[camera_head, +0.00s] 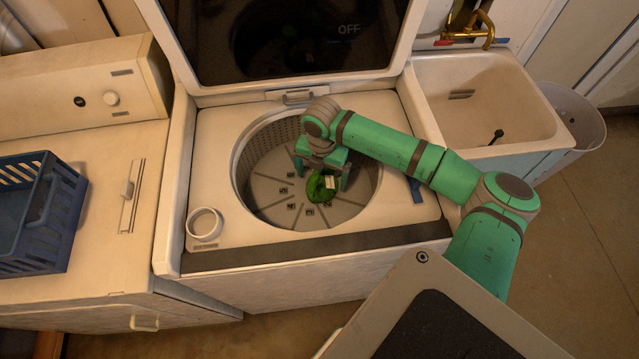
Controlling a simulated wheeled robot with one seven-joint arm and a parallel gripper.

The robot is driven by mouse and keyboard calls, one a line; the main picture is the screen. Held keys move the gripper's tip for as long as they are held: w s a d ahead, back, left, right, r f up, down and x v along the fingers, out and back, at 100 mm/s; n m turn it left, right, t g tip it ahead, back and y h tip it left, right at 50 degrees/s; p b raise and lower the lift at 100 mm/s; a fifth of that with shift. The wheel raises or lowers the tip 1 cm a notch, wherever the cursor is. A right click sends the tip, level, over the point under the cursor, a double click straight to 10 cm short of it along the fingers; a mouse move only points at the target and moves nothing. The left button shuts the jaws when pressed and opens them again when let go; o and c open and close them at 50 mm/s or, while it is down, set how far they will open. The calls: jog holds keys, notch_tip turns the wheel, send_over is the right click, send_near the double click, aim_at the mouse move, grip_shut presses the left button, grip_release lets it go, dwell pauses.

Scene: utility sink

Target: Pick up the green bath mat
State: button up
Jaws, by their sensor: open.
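The green bath mat (319,189) lies as a small bunched green shape on the grey floor of the washer drum (268,200), right of the drum's middle. A small pale patch shows on it. My gripper (322,180) reaches down into the drum opening, with its two teal fingers apart on either side of the mat. The gripper is open. The wrist and gripper body hide the mat's far part, and I cannot tell whether the fingers touch it.
The washer's raised lid (290,40) stands behind the drum. A round white cup (205,224) sits at the front left of the opening. A blue basket (40,215) stands on the left machine. A sink (490,95) with a brass tap is at the right.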

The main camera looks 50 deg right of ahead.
aim_at(322, 182)
jog(key=shift+f, duration=1.55)
jog(key=c, duration=1.3)
jog(key=shift+r, duration=0.1)
